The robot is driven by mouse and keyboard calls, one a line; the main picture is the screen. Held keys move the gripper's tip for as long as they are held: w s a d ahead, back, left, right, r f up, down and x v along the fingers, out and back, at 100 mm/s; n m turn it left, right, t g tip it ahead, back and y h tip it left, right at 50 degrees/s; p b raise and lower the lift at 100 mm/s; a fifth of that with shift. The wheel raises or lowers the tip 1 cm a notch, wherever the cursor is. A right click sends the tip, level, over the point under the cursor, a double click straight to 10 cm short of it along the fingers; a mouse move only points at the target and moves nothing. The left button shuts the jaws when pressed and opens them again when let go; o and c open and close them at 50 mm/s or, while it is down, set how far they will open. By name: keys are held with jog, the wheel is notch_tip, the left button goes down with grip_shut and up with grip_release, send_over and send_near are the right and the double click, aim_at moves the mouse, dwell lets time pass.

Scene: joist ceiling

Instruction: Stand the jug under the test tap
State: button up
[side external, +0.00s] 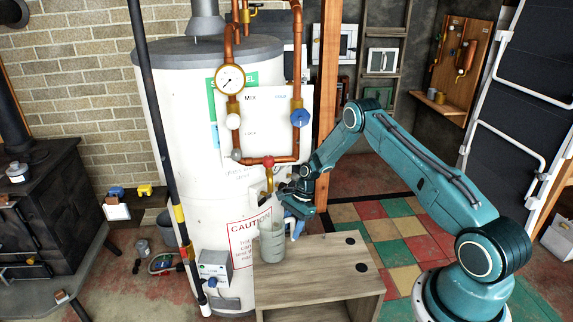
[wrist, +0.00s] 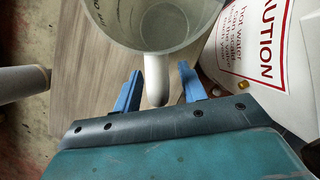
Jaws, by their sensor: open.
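The jug (side external: 272,243), clear with a grey tint, stands upright on the wooden bench (side external: 320,262), near its left end. The test tap (side external: 268,182), brass with a red top, hangs from the copper pipework above it; in the side view the jug appears below its spout. My gripper (side external: 296,222) is at the jug's right side. In the wrist view its blue fingers (wrist: 159,72) are open, one on each side of the jug's pale handle (wrist: 156,85), with gaps visible. The jug (wrist: 150,28) is cut off by the top edge there.
A white cylinder tank (side external: 185,130) with a caution sign (side external: 245,242) stands close behind the jug. A black pole (side external: 160,130) rises left of the bench.

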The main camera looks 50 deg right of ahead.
jog(key=shift+r, duration=0.1)
jog(key=shift+d+r, duration=0.25)
jog(key=shift+r, duration=0.25)
jog(key=shift+s+d+r, duration=0.1)
jog(key=shift+d+r, duration=0.05)
jog(key=shift+r, duration=2)
jog(key=shift+d+r, duration=0.15)
jog(key=shift+r, duration=2)
